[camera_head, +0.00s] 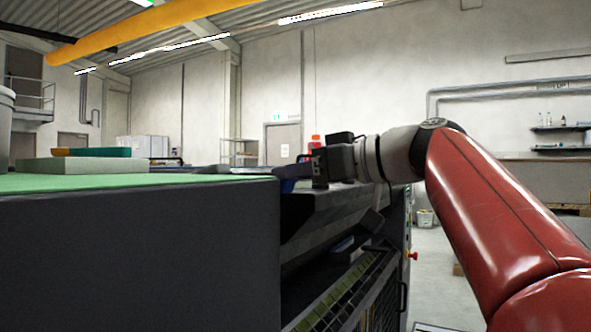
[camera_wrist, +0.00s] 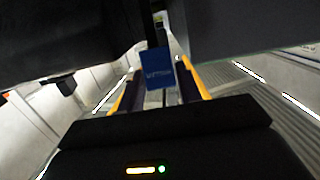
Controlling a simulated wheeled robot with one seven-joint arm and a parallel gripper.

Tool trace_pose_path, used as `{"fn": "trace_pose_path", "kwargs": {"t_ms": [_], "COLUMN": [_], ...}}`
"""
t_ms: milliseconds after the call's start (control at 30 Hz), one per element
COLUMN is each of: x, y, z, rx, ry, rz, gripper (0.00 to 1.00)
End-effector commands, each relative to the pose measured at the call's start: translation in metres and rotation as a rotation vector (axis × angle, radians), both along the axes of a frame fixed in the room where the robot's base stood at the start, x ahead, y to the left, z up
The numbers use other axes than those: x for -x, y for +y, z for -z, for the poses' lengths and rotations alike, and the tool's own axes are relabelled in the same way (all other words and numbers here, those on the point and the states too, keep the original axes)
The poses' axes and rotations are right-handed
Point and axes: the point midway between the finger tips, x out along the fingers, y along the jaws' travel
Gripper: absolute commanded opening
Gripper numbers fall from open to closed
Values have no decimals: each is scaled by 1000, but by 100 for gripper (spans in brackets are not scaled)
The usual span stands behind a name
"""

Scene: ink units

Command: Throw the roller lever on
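In the wrist view, my gripper (camera_wrist: 163,72) has its two yellow-edged dark fingers apart. A blue tag with white lettering (camera_wrist: 158,68), too blurred to read, shows between the fingertips. It hangs at a dark narrow stem (camera_wrist: 149,25), which may be the roller lever; I cannot be sure. No clear contact between fingers and tag shows. In the head view, my gripper (camera_head: 297,175) reaches left over the machine's dark edge, with a bluish piece (camera_head: 288,184) at its tip. The lever cannot be made out clearly there.
The dark machine (camera_head: 130,255) with a green top (camera_head: 130,181) fills the left. A teal tray (camera_head: 100,152) and a pale block (camera_head: 90,165) sit on it. A sloped open bay (camera_head: 335,235) lies below my gripper. Dark panels crowd the wrist view's top corners.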

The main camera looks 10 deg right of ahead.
Motion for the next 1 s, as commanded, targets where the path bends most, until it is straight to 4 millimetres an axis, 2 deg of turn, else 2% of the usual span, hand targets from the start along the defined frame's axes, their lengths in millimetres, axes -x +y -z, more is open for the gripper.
{"fn": "trace_pose_path", "kwargs": {"t_ms": [367, 800, 1000], "x": [2, 42, 48], "y": [-3, -55, -62], "z": [-2, -11, -11], "rx": [-5, -4, -4], "ry": [-5, -3, -3], "rz": [3, 4, 2], "gripper": [40, 40, 40]}}
